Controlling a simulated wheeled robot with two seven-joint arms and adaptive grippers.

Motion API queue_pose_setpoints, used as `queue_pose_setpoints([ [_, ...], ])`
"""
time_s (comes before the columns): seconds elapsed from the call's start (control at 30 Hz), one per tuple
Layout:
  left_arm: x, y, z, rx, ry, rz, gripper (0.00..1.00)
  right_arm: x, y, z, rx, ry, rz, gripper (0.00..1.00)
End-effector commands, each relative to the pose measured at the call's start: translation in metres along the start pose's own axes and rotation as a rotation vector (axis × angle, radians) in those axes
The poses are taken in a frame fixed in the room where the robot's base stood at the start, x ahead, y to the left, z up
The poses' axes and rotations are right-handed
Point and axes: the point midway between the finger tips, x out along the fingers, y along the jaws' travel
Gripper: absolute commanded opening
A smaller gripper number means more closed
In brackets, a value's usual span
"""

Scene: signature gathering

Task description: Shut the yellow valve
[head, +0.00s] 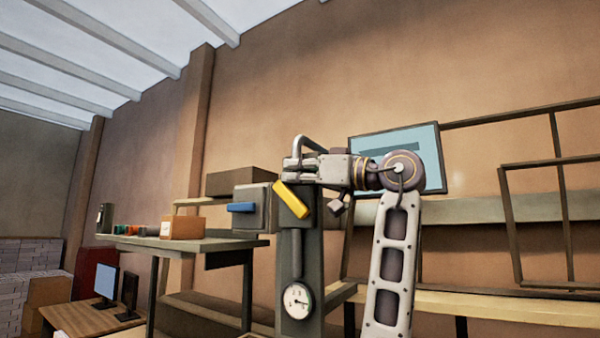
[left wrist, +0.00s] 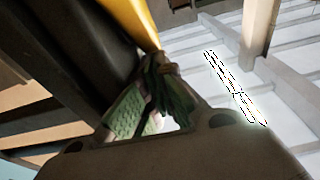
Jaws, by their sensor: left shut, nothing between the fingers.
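The yellow valve handle (head: 291,200) is a flat bar on the front of a dark grey post-mounted valve body (head: 262,208). It is tilted, its upper end to the left and its lower end to the right. My left gripper (head: 292,170) is shut and empty, just above the handle's upper end. In the left wrist view the yellow handle (left wrist: 136,20) comes down to the tips of the green-padded fingers (left wrist: 158,72). They look very close or touching; I cannot tell which. My right gripper is not in view.
A blue handle (head: 240,208) sticks out to the left of the yellow one. A round gauge (head: 297,300) is lower on the post (head: 290,255). A workbench (head: 200,245) with a small box (head: 182,228) stands left, and a screen (head: 425,150) is behind my arm.

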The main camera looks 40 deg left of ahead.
Motion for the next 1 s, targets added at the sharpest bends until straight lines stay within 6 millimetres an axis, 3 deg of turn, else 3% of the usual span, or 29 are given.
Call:
queue_pose_setpoints([
  [0.4, 0.014, -0.002, 0.002, 0.000, -0.044, -0.001, 0.00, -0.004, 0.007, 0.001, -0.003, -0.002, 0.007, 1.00],
  [1.0, 0.025, -0.002, 0.006, 0.001, -0.043, 0.000, 0.00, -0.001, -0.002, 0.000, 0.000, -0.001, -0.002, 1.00],
])
